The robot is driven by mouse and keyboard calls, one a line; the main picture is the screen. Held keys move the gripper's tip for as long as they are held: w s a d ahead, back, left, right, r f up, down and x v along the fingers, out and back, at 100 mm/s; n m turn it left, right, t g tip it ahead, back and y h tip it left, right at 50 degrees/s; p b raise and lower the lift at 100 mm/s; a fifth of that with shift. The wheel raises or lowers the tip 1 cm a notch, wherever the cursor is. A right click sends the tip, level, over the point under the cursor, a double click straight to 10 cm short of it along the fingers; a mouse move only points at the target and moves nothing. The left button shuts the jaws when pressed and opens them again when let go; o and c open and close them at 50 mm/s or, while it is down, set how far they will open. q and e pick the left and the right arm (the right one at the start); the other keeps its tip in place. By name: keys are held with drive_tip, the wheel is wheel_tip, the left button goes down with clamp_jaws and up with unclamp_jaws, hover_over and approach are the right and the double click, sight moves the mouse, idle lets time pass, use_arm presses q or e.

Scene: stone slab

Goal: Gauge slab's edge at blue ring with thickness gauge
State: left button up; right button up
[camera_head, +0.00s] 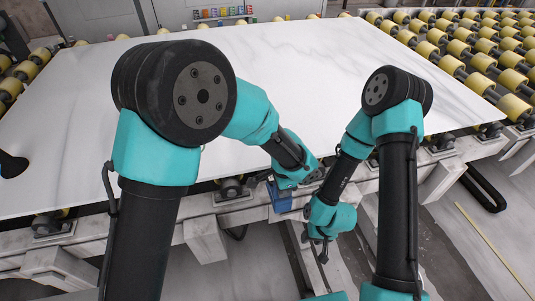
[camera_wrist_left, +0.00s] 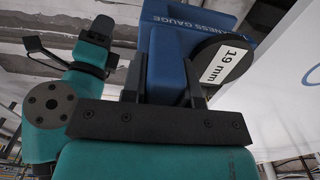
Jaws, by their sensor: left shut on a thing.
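The white slab (camera_head: 300,60) lies across the roller table; it also shows at the right of the left wrist view (camera_wrist_left: 285,105). Part of a blue ring (camera_wrist_left: 311,74) shows on it at the right edge of that view; I cannot see the ring in the head view. My left gripper (camera_wrist_left: 163,85) is shut on the blue thickness gauge (camera_wrist_left: 168,55), whose round dial reads what looks like 19 mm. In the head view the gauge (camera_head: 280,198) is at the slab's front edge. Whether its jaws straddle the edge is hidden. My right gripper (camera_head: 321,243) is low in front of the table; its fingers are unclear.
Yellow rollers (camera_head: 460,62) fill the right and back. Small coloured blocks (camera_head: 222,12) stand behind the slab. A dark object (camera_head: 12,165) lies at the slab's left edge. Light beams (camera_head: 205,237) run below the front edge. My two arms stand close together there.

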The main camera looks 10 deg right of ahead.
use_arm(q)
drive_tip(key=shift+r, duration=4.3)
drive_tip(key=w+a+n, duration=0.4)
drive_tip(key=a, duration=0.7)
drive_tip(key=w+a+f+n, duration=0.1)
drive_tip(key=w+a+n, duration=0.4)
drive_tip(key=a, duration=0.7)
drive_tip(key=w+a+n, duration=0.4)
drive_tip(key=w+a, duration=0.1)
drive_tip(key=a, duration=0.6)
drive_tip(key=shift+a+f+n, duration=0.15)
drive_tip(key=shift+n, duration=0.15)
drive_tip(key=shift+s, duration=0.1)
